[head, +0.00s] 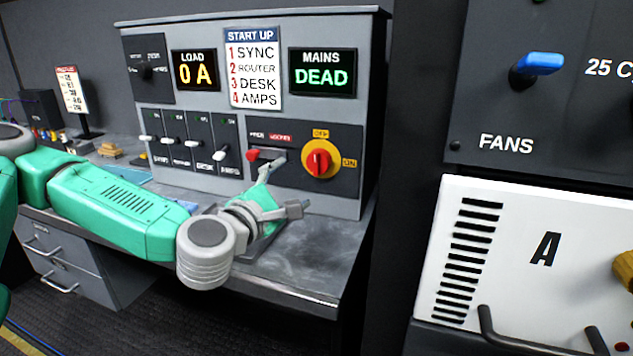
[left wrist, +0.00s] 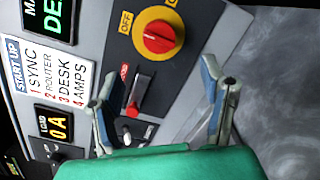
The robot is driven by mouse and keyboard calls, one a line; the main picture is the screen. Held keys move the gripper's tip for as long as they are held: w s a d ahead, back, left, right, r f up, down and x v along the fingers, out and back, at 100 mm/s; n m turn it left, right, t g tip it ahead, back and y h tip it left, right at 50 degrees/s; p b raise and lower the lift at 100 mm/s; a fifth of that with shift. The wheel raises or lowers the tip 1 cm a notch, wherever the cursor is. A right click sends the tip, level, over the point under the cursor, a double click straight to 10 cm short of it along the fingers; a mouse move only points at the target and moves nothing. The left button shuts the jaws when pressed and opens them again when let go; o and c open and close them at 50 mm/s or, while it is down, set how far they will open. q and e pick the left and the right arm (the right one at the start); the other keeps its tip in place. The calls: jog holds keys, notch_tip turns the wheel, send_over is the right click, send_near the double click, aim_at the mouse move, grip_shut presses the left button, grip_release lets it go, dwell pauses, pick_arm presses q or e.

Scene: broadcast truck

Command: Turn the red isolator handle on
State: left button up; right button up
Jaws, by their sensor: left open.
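The red isolator handle (head: 319,162) sits on a round yellow plate on the dark right part of the grey console. OFF is printed above the plate and ON to its right. The handle appears upright, in line with OFF. It also shows in the left wrist view (left wrist: 158,36), beyond the fingertips. My left gripper (head: 286,186) is open and empty, below and left of the handle and apart from it. Its two fingers (left wrist: 157,78) stand wide apart in the left wrist view. My right gripper is not in view.
A red-ended slide (head: 254,155) under a red label is left of the handle, close to my left gripper. Several white-tipped switches (head: 219,155) are further left. The MAINS display (head: 322,76) reads DEAD; the LOAD display (head: 195,70) reads 0 A. The desk (head: 320,255) is clear at front right.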

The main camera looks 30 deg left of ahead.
aim_at(313, 166)
pick_arm(q)
jog(key=w, duration=0.3)
jog(key=w+a, duration=0.1)
jog(key=w, duration=0.7)
jog(key=shift+a, duration=0.25)
jog(key=shift+a, duration=0.1)
jog(key=c, duration=1.1)
